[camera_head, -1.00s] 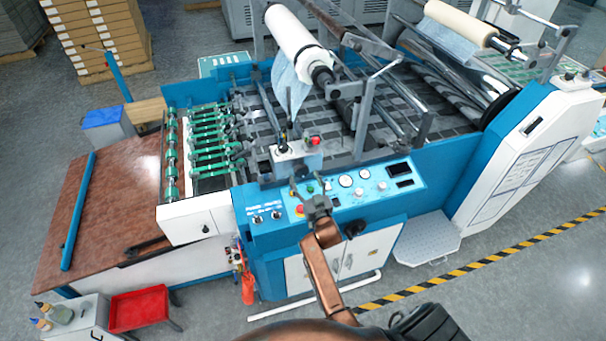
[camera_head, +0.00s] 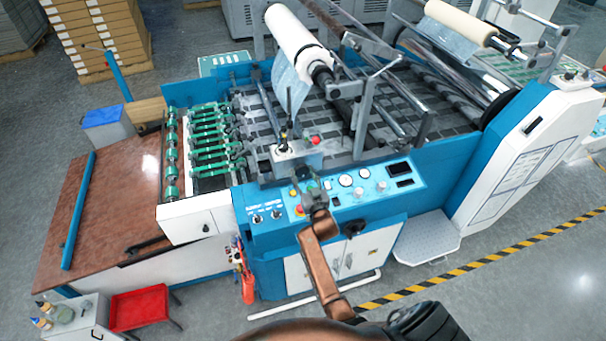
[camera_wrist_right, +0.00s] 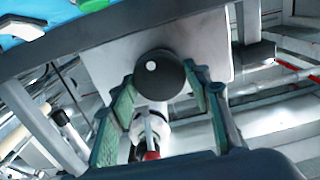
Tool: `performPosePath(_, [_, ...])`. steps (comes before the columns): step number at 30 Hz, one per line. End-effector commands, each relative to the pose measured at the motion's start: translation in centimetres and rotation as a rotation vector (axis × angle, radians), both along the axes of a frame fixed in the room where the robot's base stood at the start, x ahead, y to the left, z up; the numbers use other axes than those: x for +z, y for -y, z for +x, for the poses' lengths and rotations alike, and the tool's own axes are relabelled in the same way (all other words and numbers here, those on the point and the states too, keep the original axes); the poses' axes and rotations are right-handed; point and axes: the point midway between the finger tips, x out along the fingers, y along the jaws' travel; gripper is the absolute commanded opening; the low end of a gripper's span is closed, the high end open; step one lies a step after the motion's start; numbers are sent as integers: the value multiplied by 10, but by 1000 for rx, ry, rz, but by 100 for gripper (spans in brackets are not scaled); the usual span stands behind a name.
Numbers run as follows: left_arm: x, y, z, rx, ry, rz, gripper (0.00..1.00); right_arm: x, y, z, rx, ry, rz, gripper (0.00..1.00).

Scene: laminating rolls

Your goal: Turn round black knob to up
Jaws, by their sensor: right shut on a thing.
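The round black knob (camera_wrist_right: 165,76), with a white dot on its face, sits in front of a pale plate in the right wrist view. My right gripper (camera_wrist_right: 162,100) has its green-lined fingers on either side of the knob and is shut on it. In the head view my right gripper (camera_head: 313,188) is at the blue control panel (camera_head: 350,198) of the laminating machine, and its fingers and wrist hide the knob there. My left gripper is not in view.
Gauges, buttons and small switches (camera_head: 265,216) lie around the gripper on the panel. A grey box with a red button (camera_head: 316,140) stands just behind it. A white film roll (camera_head: 296,38) hangs above the machine. A metal step (camera_head: 428,238) is at the right.

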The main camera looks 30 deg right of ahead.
Motion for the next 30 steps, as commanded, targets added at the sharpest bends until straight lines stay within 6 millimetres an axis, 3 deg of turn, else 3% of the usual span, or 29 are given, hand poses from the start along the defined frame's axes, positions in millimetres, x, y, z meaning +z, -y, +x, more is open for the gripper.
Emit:
performPosePath(5, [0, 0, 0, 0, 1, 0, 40, 0, 0, 0, 0, 0, 0, 20])
performPosePath(16, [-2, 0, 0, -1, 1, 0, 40, -1, 0, 0, 0, -18, -71, 20])
performPosePath(30, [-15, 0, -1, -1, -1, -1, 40, -3, -1, 0, 0, -109, -450, 20])
